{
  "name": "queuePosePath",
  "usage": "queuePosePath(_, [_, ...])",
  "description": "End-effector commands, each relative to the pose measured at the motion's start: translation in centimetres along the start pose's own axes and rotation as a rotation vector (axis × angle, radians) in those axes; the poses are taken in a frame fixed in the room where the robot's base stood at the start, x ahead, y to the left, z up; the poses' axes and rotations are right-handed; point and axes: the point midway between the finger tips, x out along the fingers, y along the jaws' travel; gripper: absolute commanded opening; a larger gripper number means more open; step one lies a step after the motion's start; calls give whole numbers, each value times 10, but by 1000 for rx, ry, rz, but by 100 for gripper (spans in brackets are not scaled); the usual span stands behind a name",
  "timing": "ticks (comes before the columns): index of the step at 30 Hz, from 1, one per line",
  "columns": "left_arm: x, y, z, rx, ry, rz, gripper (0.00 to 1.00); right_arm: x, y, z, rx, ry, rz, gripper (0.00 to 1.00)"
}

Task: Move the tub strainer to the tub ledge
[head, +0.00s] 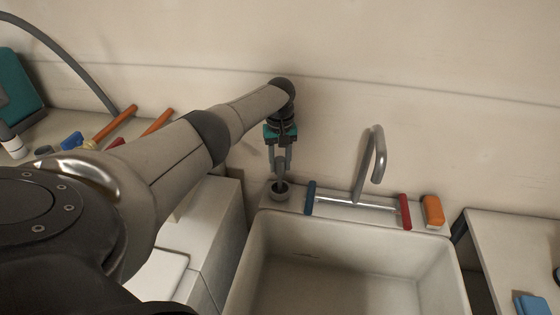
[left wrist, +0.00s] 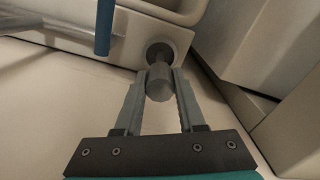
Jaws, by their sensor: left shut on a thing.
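The tub strainer (head: 280,191) is a small dark grey cup with a grey stem. It is at the back left corner of the tub ledge (head: 333,211), left of the faucet's blue handle. My left gripper (head: 281,170) points down from above and is shut on the stem. In the left wrist view the stem of the strainer (left wrist: 159,84) sits between the two fingertips, with the dark round cup beyond it over the pale ledge. I cannot tell whether the cup touches the ledge. My right gripper is not in view.
The faucet (head: 376,160) has a blue handle (head: 310,197) close to the strainer and a red handle (head: 405,211). The tub basin (head: 340,270) looks empty. Orange-handled tools (head: 115,124) lie on the left counter.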

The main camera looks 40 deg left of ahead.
Motion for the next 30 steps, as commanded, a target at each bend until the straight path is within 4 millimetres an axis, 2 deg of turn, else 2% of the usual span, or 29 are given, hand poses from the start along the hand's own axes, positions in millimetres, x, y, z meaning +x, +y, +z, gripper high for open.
queuePosePath(16, [2,0,0,0,0,0,0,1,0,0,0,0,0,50])
queuePosePath(28, [12,0,0,0,-1,0,0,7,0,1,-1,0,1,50])
queuePosePath(29, [12,0,0,0,-1,0,41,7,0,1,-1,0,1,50])
queuePosePath(30, [12,0,0,1,-1,0,46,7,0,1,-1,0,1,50])
